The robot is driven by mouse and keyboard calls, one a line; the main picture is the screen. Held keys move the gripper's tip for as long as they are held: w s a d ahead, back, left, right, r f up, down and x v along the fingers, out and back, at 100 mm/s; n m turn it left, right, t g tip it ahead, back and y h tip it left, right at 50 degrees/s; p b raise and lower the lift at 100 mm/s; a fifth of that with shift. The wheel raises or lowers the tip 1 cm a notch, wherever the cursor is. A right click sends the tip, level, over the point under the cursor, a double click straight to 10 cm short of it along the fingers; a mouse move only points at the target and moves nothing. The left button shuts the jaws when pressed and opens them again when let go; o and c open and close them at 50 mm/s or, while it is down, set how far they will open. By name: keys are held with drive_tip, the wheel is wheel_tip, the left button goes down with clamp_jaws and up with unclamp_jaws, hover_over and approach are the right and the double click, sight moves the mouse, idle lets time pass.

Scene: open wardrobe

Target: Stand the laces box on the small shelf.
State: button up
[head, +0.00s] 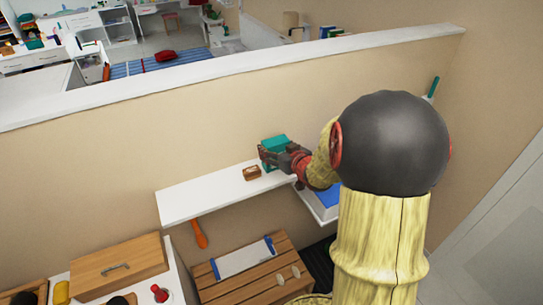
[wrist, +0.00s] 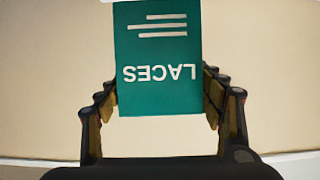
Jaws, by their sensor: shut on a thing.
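The laces box is a teal block with white lettering; it shows in the head view (head: 274,145) and, with its "LACES" print upside down, in the wrist view (wrist: 158,50). My gripper (head: 272,157) is shut on the box, with fingers (wrist: 160,100) along its left and right sides. In the head view the box is at the back right part of a white wall shelf (head: 205,197), close to the beige wall. I cannot tell whether its underside touches the shelf. My arm covers the shelf's right end.
A small brown block (head: 251,173) stands on the shelf, just left of my gripper. A lower white surface with a blue thing (head: 327,199) is at the right, partly behind my arm. An orange-handled object (head: 200,234) hangs below the shelf; a slatted wooden bench (head: 250,262) stands beneath. The shelf's left part is clear.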

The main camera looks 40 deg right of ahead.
drive_tip(key=w+d+f+p, duration=0.1)
drive_tip(key=d+f, duration=0.1)
drive_tip(key=f, duration=0.1)
drive_tip(key=w+d+f, duration=0.2)
drive_tip(key=f, duration=0.2)
drive_tip(key=w+d+f+p, duration=0.1)
drive_tip(key=w+d+f, duration=0.1)
drive_tip(key=f, duration=0.1)
drive_tip(key=shift+w+f+p, duration=0.2)
drive_tip(key=shift+w+p, duration=0.05)
drive_tip(key=shift+p, duration=0.1)
drive_tip(key=shift+s, duration=0.1)
drive_tip(key=shift+f, duration=0.2)
drive_tip(key=o, duration=1.3)
drive_tip(key=shift+c, duration=0.2)
drive_tip(key=shift+r, duration=0.1)
